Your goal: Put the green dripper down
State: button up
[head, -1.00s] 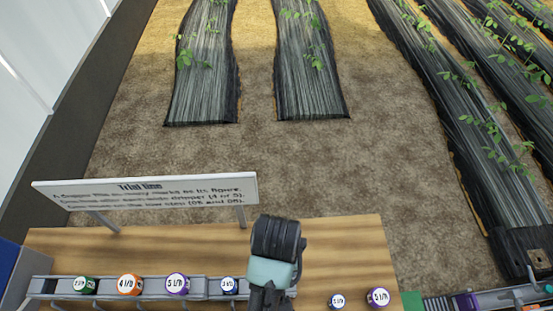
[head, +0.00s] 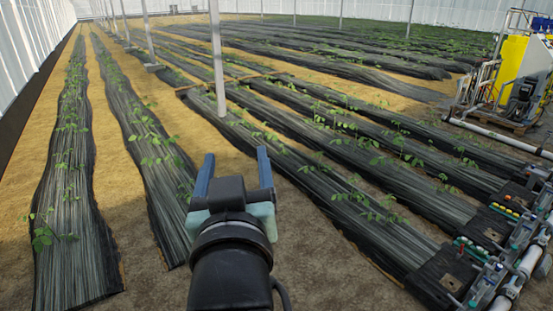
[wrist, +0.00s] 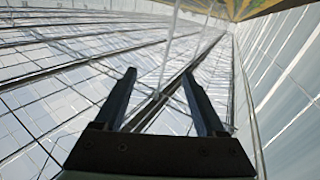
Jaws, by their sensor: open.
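My gripper (head: 235,153) is raised in the lower middle of the head view, its two blue fingers spread apart and pointing up and away. Nothing sits between the fingers. The wrist view shows the same open fingers (wrist: 159,72) with only the greenhouse roof and wall beyond them. I cannot make out the green dripper in either current view.
Plant rows (head: 65,200) under black film run away ahead, with bare soil between them. A grey post (head: 217,60) stands beyond my gripper. Pipework (head: 500,275) with small coloured parts is at lower right, and a yellow tank unit (head: 512,62) at far right.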

jog(key=s+d+r+t, duration=0.1)
jog(key=s+r+t, duration=0.2)
jog(key=r, duration=0.4)
jog(key=s+d+r+m+t+h, duration=0.1)
jog(key=s+d+r+t, duration=0.1)
jog(key=s+r, duration=0.3)
jog(key=s+d+r+m+t+h, duration=0.1)
jog(key=s+r+t, duration=0.3)
jog(key=r, duration=0.6)
jog(key=shift+d+r, duration=0.4)
jog(key=shift+d, duration=0.25)
